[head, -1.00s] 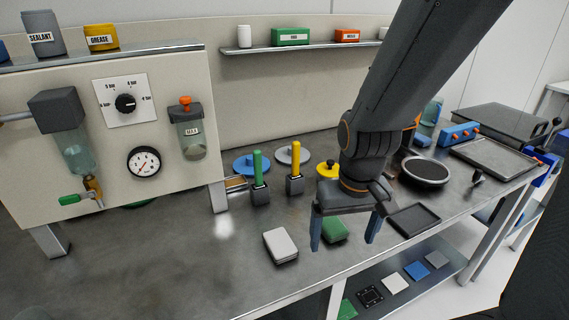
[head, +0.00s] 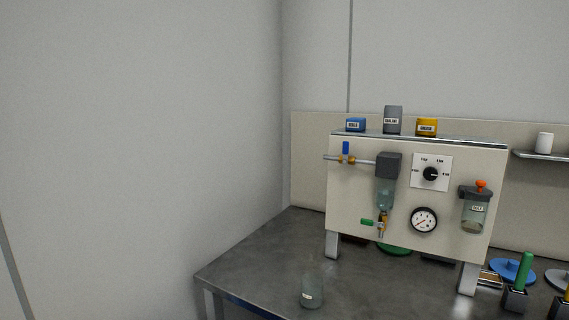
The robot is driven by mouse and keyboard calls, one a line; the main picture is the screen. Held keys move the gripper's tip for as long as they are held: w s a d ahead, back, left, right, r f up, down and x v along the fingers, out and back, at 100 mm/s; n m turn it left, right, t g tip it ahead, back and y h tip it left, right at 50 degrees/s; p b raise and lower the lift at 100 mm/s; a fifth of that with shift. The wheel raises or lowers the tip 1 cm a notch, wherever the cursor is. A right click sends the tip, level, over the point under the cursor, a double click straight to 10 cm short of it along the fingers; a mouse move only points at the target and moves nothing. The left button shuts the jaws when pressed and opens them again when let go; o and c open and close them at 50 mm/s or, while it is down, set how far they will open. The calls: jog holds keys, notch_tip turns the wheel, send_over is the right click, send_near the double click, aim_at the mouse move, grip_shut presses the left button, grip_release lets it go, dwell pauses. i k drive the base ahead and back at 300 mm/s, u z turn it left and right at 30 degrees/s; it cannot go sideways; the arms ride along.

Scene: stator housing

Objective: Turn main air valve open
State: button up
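A valve with a blue lever (head: 346,148) sits on the metal air pipe (head: 366,162) at the upper left of the cream panel (head: 345,205). The blue lever stands upright, across the roughly horizontal pipe. The valve body looks brass-coloured. The pipe runs right into a dark grey block (head: 389,164) with a clear bowl below it. A smaller green-handled valve (head: 367,222) hangs under the bowl, its handle pointing left. The round gauge (head: 424,220) is too small to read surely. My gripper is out of view now.
The panel stands on legs on the metal bench (head: 265,255). A clear jar (head: 312,291) stands at the bench front. A grey wall (head: 140,150) closes off the left. Containers, including a yellow one (head: 427,127), stand on top of the panel. The bench's left end is mostly clear.

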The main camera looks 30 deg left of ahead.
aim_at(345, 152)
jog(key=u, duration=0.3)
jog(key=k, duration=0.65)
jog(key=u, duration=0.2)
jog(key=i, duration=1.15)
jog(key=u, duration=1.1)
